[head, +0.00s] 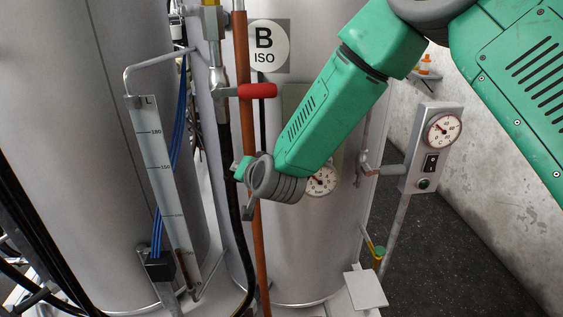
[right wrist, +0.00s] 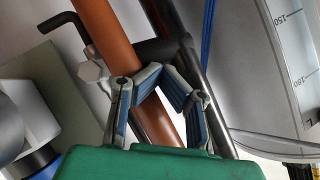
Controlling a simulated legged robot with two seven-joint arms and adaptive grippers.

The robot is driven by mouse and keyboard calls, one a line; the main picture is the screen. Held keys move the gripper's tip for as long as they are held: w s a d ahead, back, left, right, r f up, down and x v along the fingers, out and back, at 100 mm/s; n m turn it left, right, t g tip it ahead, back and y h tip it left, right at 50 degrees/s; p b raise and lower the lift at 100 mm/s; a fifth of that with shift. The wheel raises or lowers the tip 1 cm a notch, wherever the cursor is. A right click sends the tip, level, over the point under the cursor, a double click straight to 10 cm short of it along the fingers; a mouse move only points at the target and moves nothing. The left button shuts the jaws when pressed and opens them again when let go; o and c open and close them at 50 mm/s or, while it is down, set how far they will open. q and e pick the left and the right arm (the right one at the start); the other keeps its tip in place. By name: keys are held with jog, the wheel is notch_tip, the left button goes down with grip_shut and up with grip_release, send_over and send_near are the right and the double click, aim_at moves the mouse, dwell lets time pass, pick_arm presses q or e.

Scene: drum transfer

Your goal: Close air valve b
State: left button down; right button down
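A valve with a red handle (head: 258,90) sits below the round B ISO sign, and the handle lies sideways, pointing right. My right arm comes in from the upper right, and its gripper (head: 246,197) is below the red handle, by the orange pipe (head: 240,60). In the right wrist view, the right gripper's fingers (right wrist: 163,78) are apart with nothing held that I can make out; the orange pipe (right wrist: 108,32) crosses behind them. I cannot tell whether they touch it. The red handle is out of the wrist view. My left gripper is not in view.
A large grey tank (head: 95,140) with a level scale (head: 155,160) and blue cables stands left. A dial gauge (head: 322,180) is right of the gripper. A gauge box (head: 432,150) stands on a post further right. Dark hoses run at lower left.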

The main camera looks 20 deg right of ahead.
jog(key=shift+w+a+f, duration=0.15)
jog(key=shift+a+f, duration=0.05)
jog(key=shift+a, duration=0.25)
jog(key=shift+w+a+f, duration=0.15)
jog(key=shift+a+f, duration=0.05)
jog(key=shift+a, duration=0.2)
jog(key=shift+d, duration=0.25)
jog(key=shift+r, duration=0.1)
